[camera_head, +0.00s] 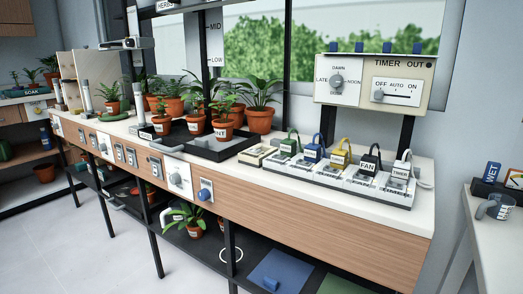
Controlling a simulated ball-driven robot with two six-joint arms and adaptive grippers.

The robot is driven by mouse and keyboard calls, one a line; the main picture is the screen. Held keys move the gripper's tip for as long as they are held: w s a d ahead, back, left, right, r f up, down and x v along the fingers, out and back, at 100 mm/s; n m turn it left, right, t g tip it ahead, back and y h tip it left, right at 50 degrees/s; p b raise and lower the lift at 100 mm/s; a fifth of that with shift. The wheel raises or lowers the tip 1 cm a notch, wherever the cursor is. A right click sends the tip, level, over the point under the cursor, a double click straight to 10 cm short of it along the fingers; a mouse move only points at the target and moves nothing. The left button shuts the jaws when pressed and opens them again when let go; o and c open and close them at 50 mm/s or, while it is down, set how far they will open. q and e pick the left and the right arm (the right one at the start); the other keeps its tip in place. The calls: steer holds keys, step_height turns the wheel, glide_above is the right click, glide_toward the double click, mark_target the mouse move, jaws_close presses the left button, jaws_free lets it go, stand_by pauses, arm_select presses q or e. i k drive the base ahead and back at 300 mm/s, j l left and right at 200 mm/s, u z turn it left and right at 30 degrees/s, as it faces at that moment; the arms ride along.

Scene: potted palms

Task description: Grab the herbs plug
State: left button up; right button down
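A row of plugs with coloured cords sits in a power strip on the right part of the wooden bench. From left to right they are a green-corded plug (288,147), a blue-corded plug (312,152), a yellow-corded plug (339,158), a black plug labelled FAN (368,166) and a white plug labelled TIMER (400,171). The labels on the green, blue and yellow ones are too small to read, so I cannot tell which is the herbs plug. Neither of my grippers shows in this view.
A timer panel (372,82) stands behind the plugs. Potted palms stand in and around a black tray (215,154) to the left. The bench's front edge (330,218) is clear. A side table (497,235) with a grey cup (497,207) is at right.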

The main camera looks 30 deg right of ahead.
mark_target(288, 148)
steer(key=i+z, duration=0.15)
steer(key=z, duration=1.2)
steer(key=i+j+z, duration=0.3)
steer(key=j+z, duration=0.25)
steer(key=i+j+z, duration=0.3)
steer(key=j+z, duration=0.3)
steer(key=j, duration=0.2)
steer(key=j+z, duration=0.25)
steer(key=j, duration=0.15)
